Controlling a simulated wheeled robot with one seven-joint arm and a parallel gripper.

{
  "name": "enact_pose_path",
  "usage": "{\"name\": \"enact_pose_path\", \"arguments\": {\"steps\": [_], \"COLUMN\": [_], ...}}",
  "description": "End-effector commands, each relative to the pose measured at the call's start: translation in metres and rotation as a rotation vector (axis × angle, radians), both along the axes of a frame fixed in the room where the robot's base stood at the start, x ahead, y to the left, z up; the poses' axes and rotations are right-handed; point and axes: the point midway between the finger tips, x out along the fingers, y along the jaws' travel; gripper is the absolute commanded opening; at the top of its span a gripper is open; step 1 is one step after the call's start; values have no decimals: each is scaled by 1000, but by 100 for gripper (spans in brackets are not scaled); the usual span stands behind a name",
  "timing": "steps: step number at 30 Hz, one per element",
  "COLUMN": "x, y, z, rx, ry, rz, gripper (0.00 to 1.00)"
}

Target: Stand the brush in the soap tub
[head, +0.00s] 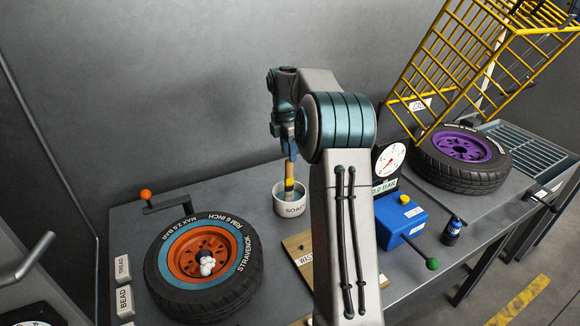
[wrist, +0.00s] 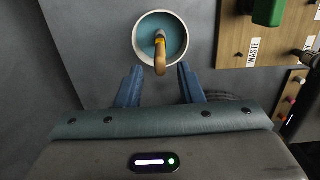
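The white soap tub (head: 292,209), labelled SOAP, stands on the grey bench. The brush (head: 289,172), with a wooden handle and a yellow band, stands in the tub, close to upright. In the wrist view the brush (wrist: 160,62) rises from the blue-green inside of the tub (wrist: 138,40), its handle end towards me. My gripper (head: 289,148) is just above the handle. In the wrist view my gripper (wrist: 159,80) has its two blue fingers spread, with clear gaps on both sides of the handle. The brush head is hidden in the tub.
A tyre with an orange rim (head: 203,255) lies left of the tub. A wooden WASTE board (head: 297,244) is at front right of it. A blue box (head: 400,220), a gauge (head: 391,160), a purple-rimmed tyre (head: 462,150) and a yellow cage (head: 470,60) are further right.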

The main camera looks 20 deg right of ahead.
Motion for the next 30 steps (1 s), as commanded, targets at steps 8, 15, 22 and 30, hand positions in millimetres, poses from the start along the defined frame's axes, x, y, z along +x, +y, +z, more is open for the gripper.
{"name": "enact_pose_path", "arguments": {"steps": [8, 15, 22, 30], "x": [-1, -31, -99, -193], "y": [4, 41, 95, 140], "z": [33, 63, 90, 93], "rx": [-1, -18, -11, 66], "ry": [-2, -51, -149, -257], "rz": [-2, -162, -486, -891], "gripper": [34, 34, 34, 34]}}
